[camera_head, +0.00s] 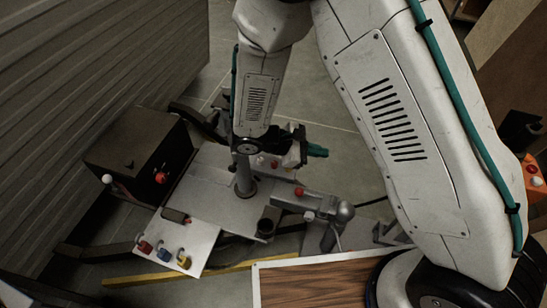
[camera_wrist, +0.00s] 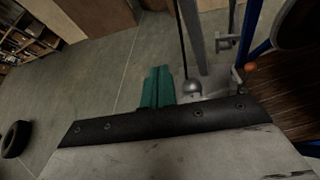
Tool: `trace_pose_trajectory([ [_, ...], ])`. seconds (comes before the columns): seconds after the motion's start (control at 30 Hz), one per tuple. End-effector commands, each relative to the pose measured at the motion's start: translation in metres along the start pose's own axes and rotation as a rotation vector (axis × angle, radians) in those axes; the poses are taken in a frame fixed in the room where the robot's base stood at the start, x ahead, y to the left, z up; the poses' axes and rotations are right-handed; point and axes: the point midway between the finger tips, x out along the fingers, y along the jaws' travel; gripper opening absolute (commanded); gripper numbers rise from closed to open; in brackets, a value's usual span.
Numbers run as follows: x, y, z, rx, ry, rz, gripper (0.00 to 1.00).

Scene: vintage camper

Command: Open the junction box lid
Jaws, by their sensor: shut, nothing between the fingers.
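A black box (camera_head: 140,155) stands at the left on the trailer's front frame, with a red knob on its side and a pale knob at its front corner. It may be the junction box; its lid looks shut. My gripper (camera_head: 317,151) has teal fingers and hangs above the frame, to the right of both boxes. In the wrist view the teal fingers (camera_wrist: 158,86) are together, with nothing between them. No box lid is clear in that view.
A pale panel (camera_head: 178,243) carries red, blue and yellow parts. A grey hitch coupler (camera_head: 318,206) with a red button is below my gripper. The ribbed camper wall (camera_head: 95,65) closes the left. Bare floor (camera_head: 350,155) lies right of the gripper. A tyre (camera_wrist: 15,139) lies farther off.

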Motion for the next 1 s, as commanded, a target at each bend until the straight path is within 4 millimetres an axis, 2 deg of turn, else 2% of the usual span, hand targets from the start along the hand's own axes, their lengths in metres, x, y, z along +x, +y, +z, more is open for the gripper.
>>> trace_pose_trajectory([
  [0.03, 0.003, -0.001, -0.023, -0.054, -0.025, 0.06, 0.0],
  [0.27, 0.013, 0.0, -0.119, -0.269, -0.098, 0.355, 0.0],
  [0.47, 0.021, -0.009, -0.211, -0.455, -0.131, 0.642, 0.0],
  [0.6, 0.018, -0.014, -0.273, -0.558, -0.121, 0.852, 0.0],
  [0.67, 0.011, -0.013, -0.296, -0.588, -0.108, 0.944, 0.0],
  [0.7, 0.005, -0.01, -0.306, -0.599, -0.098, 0.994, 0.0],
  [0.8, -0.01, -0.003, -0.322, -0.608, -0.077, 1.084, 0.0],
  [0.9, -0.018, 0.004, -0.328, -0.606, -0.067, 1.126, 0.0],
  [1.0, -0.017, 0.012, -0.331, -0.603, -0.064, 1.136, 0.0],
])
